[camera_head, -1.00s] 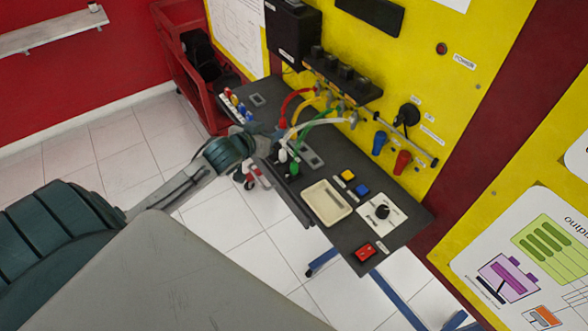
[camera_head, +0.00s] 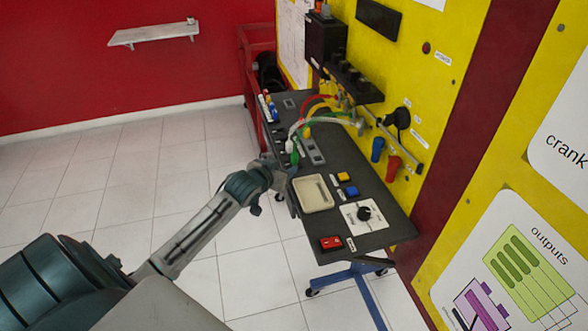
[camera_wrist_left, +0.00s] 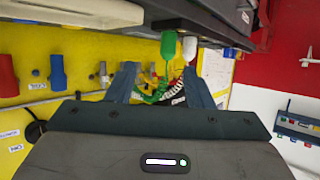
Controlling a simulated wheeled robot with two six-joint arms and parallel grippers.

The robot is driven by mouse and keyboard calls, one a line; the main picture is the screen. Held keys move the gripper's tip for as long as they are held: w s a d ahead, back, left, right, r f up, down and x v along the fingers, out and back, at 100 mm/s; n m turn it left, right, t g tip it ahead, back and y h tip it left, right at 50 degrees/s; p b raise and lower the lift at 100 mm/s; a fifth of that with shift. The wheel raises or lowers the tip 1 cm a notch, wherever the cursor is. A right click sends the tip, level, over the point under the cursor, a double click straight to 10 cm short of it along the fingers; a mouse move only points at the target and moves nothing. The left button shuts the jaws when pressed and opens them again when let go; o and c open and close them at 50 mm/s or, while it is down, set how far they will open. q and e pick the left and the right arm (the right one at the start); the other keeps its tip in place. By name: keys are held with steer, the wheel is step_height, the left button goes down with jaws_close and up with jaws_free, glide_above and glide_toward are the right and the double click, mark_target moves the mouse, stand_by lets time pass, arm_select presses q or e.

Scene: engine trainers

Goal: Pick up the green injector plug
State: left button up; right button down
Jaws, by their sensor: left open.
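The green injector plug (camera_head: 295,156) stands at the left edge of the dark bench top, with a green cable running up from it. In the left wrist view the green plug (camera_wrist_left: 169,46) is in front of my fingers, just beyond the fingertips and between their lines. My left gripper (camera_wrist_left: 160,72) is open and empty, with both fingers showing. In the head view my left gripper (camera_head: 283,171) is at the bench's left edge, close below the plug; its fingers are mostly hidden there.
A white plug (camera_wrist_left: 190,48) stands right beside the green one. A cream tray (camera_head: 332,193), yellow and blue buttons and a dial lie on the bench to the right. Red, yellow and white cables arch to the yellow panel (camera_head: 440,80) behind. Open floor (camera_head: 150,200) lies to the left.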

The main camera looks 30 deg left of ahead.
mark_target(293, 157)
arm_select(q)
steer(key=x, duration=0.2)
steer(key=a+x, duration=0.1)
steer(key=x, duration=0.1)
steer(key=shift+w+f+p, duration=0.1)
steer(key=shift+f+p, duration=0.05)
steer(key=shift+p, duration=0.25)
steer(key=shift+w+f, duration=0.1)
steer(key=shift+w, duration=0.25)
steer(key=shift+w+d, duration=0.1)
steer(key=shift+d, duration=0.1)
steer(key=shift+w+a+p, duration=0.2)
steer(key=shift+w+p, duration=0.35)
steer(key=shift+w, duration=0.05)
steer(key=x, duration=0.2)
steer(key=p+x, duration=0.1)
steer(key=shift+w+a, duration=0.1)
steer(key=shift+a, duration=0.15)
steer(key=shift+w+f, duration=0.25)
steer(key=shift+w, duration=0.1)
steer(key=shift+c, duration=1.1)
steer(key=c, duration=0.7)
jaws_close()
arm_select(e)
steer(key=r, duration=0.1)
steer(key=a+r, duration=0.1)
steer(key=r, duration=0.1)
steer(key=shift+s+a+r, duration=0.15)
steer(key=shift+s+r, duration=0.05)
